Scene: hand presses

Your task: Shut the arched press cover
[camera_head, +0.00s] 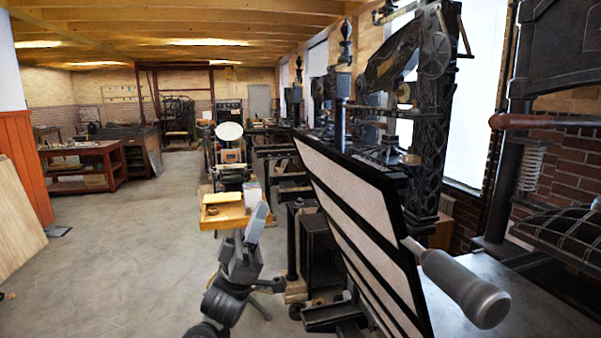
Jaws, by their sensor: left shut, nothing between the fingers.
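A large flat panel (355,200) with a black frame and pale strips, which looks like the press cover, stands raised and steeply tilted right of centre. Its lower end runs out of view at the bottom. A grey rounded handle (465,286) on a thin rod sticks out beside its right edge. My left gripper (262,212) points upward to the left of the panel, apart from it. Its fingers are shut and empty. My right gripper is not in view.
A dark cast-iron press (437,130) stands behind the panel. Another press with a red-brown handle (540,121) is at the far right. A small wooden-topped table (222,217) is behind my left gripper. The floor (120,260) at left is clear.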

